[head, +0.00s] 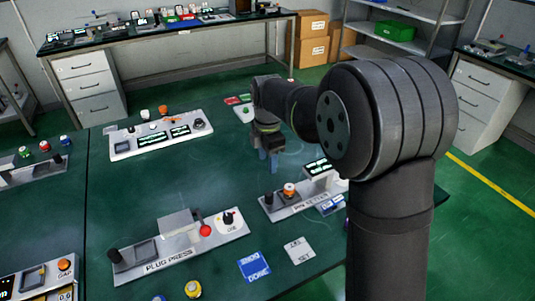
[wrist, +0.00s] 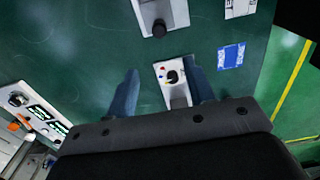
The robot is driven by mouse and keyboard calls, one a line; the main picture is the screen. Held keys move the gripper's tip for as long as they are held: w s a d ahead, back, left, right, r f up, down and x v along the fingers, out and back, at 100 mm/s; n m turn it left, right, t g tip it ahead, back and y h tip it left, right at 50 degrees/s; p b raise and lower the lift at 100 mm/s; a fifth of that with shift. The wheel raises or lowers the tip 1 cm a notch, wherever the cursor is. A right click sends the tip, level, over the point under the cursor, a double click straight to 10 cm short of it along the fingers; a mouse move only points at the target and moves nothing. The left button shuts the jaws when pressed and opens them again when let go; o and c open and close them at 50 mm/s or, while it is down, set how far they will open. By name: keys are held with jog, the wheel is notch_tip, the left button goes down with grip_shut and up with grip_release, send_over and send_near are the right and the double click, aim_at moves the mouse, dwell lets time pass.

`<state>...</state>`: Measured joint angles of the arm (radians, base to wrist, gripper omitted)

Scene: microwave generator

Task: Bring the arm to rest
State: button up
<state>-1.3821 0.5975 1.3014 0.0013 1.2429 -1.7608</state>
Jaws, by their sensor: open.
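My gripper (head: 268,155) hangs over the green table (head: 215,175) near its middle, pointing down, with blue fingertips. In the wrist view my gripper (wrist: 162,75) has its two blue fingers wide apart, with nothing held between them. A small white panel with a black knob (wrist: 173,77) shows between the fingers, below them; the picture does not show any contact. My arm's large dark joints hide part of the table's right side in the head view.
A plug press (head: 180,247) stands at the front, a pin unit (head: 295,197) right of my gripper, and a display panel (head: 160,136) at the back left. Blue and white cards (head: 254,267) lie in front. Boxes (head: 311,38) stand behind the table. Table between the units is clear.

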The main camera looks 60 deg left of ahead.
aim_at(269, 193)
jog(key=shift+r, duration=0.75)
jog(key=shift+f, duration=0.1)
notch_tip(269, 193, down, 17)
jog(key=shift+f, duration=0.1)
jog(key=shift+w+f, duration=0.1)
jog(key=shift+w, duration=0.2)
dwell(0.4)
